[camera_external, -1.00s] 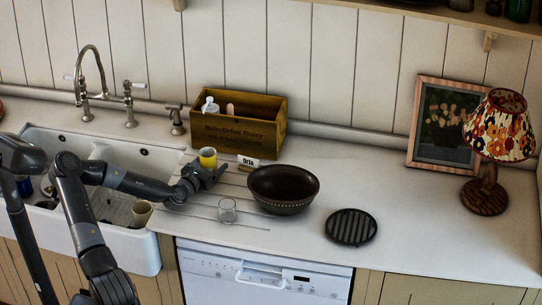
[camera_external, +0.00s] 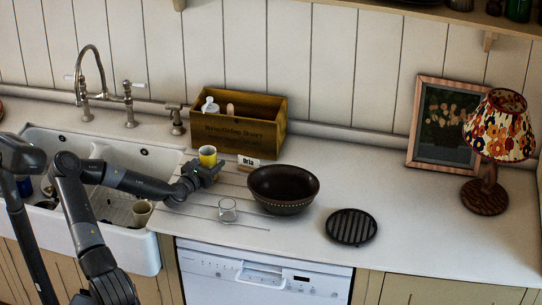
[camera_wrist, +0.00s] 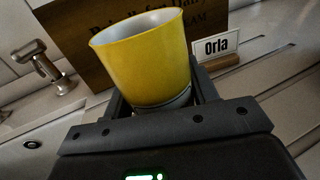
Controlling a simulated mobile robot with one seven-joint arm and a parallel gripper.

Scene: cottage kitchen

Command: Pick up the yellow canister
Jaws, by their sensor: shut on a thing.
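The yellow canister (camera_external: 208,155) is a small open-topped cup with a pale inside. It stands between the fingers of my gripper (camera_external: 207,172), in front of the wooden box. In the wrist view the canister (camera_wrist: 146,62) fills the middle, tilted a little in the picture. The fingers of my gripper (camera_wrist: 155,103) are shut on its lower part. Its base is partly hidden by the gripper, so I cannot tell whether it touches the counter.
The wooden box (camera_external: 240,133) stands close behind, with a name card "Orla" (camera_external: 248,161) in front of it. A dark bowl (camera_external: 283,188) and a clear glass (camera_external: 228,211) are to the right. The sink (camera_external: 95,190) is at left. The right counter has free room around a black trivet (camera_external: 351,227).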

